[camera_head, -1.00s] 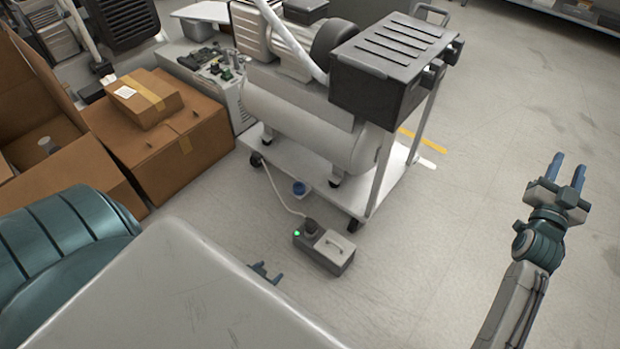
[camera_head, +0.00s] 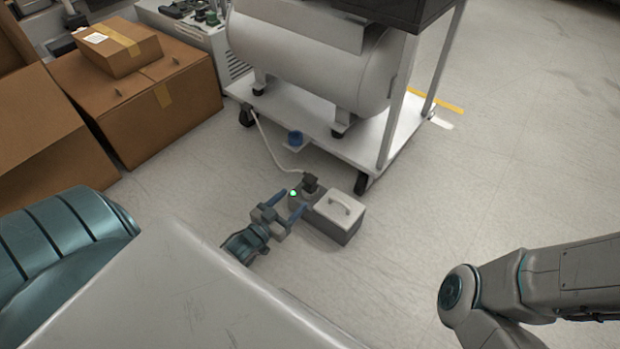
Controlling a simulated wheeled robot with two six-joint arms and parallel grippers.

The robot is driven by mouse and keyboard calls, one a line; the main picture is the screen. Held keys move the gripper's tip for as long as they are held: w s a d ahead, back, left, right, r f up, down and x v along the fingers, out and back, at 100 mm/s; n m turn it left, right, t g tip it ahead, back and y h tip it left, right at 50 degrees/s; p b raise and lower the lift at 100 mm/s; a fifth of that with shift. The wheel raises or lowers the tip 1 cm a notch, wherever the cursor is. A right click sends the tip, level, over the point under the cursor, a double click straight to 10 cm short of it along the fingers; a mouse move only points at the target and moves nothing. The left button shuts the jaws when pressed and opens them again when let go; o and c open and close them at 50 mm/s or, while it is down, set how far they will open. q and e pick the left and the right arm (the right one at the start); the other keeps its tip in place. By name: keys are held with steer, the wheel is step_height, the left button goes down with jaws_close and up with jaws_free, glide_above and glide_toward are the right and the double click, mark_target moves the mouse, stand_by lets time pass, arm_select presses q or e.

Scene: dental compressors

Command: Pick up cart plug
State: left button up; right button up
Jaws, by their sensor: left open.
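The cart plug (camera_head: 310,183) is a dark plug at the end of a pale cable (camera_head: 268,147) that runs down from the compressor cart. It sits upright on the left part of a grey floor power box (camera_head: 341,215), near a green light. My left gripper (camera_head: 288,203) has blue fingers and is open and empty. It is low at the left side of the box, with its fingers spread and pointing toward the plug. The plug is not between the fingertips as far as I can see. My right gripper is out of view; only its arm shows at the lower right.
The white compressor cart (camera_head: 405,138), with a large tank (camera_head: 310,70), stands just behind the box. Cardboard boxes (camera_head: 150,105) stand at the left. The floor (camera_head: 510,170) at the right is clear.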

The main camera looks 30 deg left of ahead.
mark_target(306, 184)
arm_select(q)
steer(key=w+b, duration=0.2)
steer(key=w, duration=0.3)
steer(key=shift+w+d+f, duration=0.1)
steer(key=shift+w+b, duration=0.3)
steer(key=shift+b, duration=0.25)
steer(key=w+b, duration=0.2)
steer(key=w, duration=0.1)
steer(key=shift+f, duration=0.1)
steer(key=shift+w+b, duration=0.3)
steer(key=shift+w, duration=0.45)
steer(key=c, duration=1.1)
